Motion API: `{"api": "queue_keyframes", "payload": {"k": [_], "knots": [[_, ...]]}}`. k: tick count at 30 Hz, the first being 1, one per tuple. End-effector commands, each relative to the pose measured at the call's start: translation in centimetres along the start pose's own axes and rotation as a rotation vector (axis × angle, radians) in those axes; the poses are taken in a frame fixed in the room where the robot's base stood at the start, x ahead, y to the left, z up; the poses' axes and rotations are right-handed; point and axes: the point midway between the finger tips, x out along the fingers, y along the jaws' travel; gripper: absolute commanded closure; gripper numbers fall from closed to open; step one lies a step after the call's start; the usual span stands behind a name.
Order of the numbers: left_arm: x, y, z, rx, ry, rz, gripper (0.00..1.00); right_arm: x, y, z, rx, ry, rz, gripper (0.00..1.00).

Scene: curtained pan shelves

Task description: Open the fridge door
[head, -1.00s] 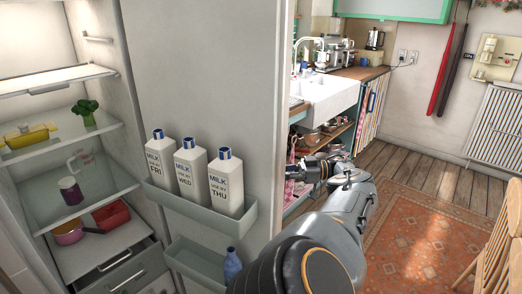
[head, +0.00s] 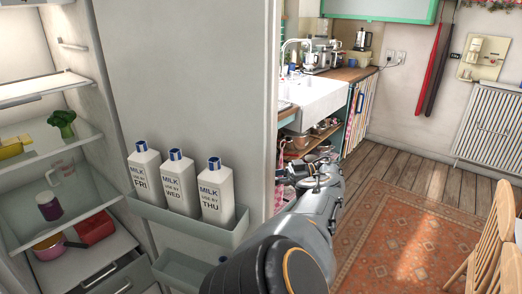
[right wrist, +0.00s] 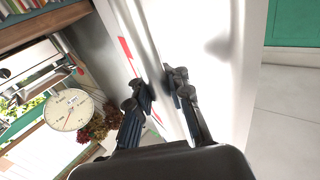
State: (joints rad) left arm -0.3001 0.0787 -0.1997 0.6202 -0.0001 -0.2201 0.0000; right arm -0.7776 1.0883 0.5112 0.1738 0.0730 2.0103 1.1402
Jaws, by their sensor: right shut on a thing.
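The fridge door (head: 195,70) stands open in the head view, with its inner side facing me. Its door shelf (head: 190,222) holds three milk bottles (head: 179,182). The lit fridge interior with shelves (head: 50,150) shows at the left. My right arm reaches along the door's free edge, and its gripper is partly hidden by that edge. In the right wrist view, my right gripper (right wrist: 163,92) is shut on the fridge door handle (right wrist: 158,65), a pale shiny bar against the door's outer face. My left gripper is not in view.
A white sink (head: 318,100) and counter stand beyond the door. A patterned rug (head: 390,235) lies on the wooden floor, with wooden chairs (head: 492,240) at the right edge. In the right wrist view, a round dial scale (right wrist: 70,109) shows at the left.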

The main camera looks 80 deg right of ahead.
Motion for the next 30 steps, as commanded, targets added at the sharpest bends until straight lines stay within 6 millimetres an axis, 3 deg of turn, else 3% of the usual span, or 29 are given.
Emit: {"api": "queue_keyframes", "payload": {"k": [2, 3, 7, 20, 30], "knots": [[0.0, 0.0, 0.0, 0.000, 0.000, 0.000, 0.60, -0.5, -0.2, 0.3, 0.007, -0.007, 0.005, 1.00], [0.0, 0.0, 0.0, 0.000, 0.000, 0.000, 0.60, -0.5, -0.2, 0.3, 0.007, -0.007, 0.005, 0.84], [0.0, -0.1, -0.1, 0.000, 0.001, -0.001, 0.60, -0.4, -0.2, 0.2, 0.006, -0.006, 0.005, 0.58], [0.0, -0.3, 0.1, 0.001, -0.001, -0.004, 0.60, -0.2, -0.1, -0.1, 0.002, -0.004, 0.001, 0.57], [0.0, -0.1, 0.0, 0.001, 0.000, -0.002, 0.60, -0.4, -0.1, -1.6, 0.002, -0.006, 0.000, 0.57]]}}
